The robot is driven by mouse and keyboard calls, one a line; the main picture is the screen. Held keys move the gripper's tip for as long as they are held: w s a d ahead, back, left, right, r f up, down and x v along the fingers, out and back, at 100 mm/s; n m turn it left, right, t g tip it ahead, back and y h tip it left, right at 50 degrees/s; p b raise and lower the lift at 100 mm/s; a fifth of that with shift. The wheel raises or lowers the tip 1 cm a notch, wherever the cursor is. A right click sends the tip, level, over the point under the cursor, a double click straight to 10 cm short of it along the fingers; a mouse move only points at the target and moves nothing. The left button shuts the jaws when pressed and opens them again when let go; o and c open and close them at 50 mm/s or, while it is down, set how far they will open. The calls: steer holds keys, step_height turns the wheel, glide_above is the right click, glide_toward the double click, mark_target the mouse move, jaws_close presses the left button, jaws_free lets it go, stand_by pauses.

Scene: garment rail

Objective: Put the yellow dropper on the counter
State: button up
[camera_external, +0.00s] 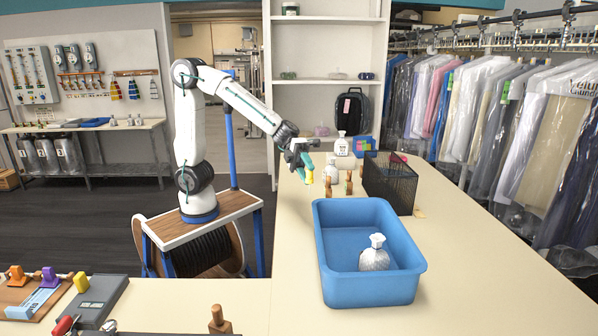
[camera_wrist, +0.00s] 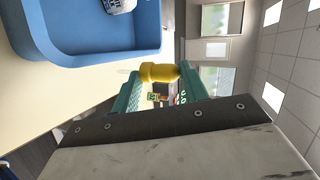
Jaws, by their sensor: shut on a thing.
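The yellow dropper (camera_wrist: 160,73) is held between the green fingers of my gripper (camera_wrist: 158,88) in the wrist view. In the external view the dropper (camera_external: 310,177) shows as a small yellow piece below my gripper (camera_external: 306,168). My gripper is shut on it, over the left part of the counter (camera_external: 450,265), behind the blue tub. I cannot tell how far the dropper is above the counter surface. Part of the dropper is hidden by the fingers.
A blue tub (camera_external: 322,262) holds a white bottle (camera_external: 375,256). Small brown bottles (camera_external: 349,184), white bottles (camera_external: 342,146) and a black mesh basket (camera_external: 392,182) stand near my gripper. The counter's right front part is clear. Garments (camera_external: 480,115) hang at right.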

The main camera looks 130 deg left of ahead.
steer(key=s+d+m+g+h, duration=0.3)
steer(key=d, duration=0.6)
steer(key=s+d+m+g+h, duration=0.2)
steer(key=d+m+h, duration=0.1)
steer(key=d, duration=0.7)
steer(key=s+d+m+g+h, duration=0.2)
steer(key=s+d+m+g, duration=0.55)
steer(key=s+d, duration=0.5)
step_height(320, 180, down, 12)
steer(key=d+r, duration=0.1)
steer(key=shift+w+d+f, duration=0.9)
steer(key=shift+w+d, duration=0.1)
steer(key=shift+w, duration=1.45)
steer(key=shift+w+d+f, duration=0.95)
steer(key=shift+w+d, duration=0.1)
steer(key=shift+w, duration=1.35)
steer(key=shift+w+d+f, duration=0.9)
steer(key=shift+w+d, duration=0.1)
steer(key=shift+w, duration=1.45)
steer(key=shift+f, duration=0.1)
steer(key=o, duration=0.9)
steer(key=shift+o, duration=0.3)
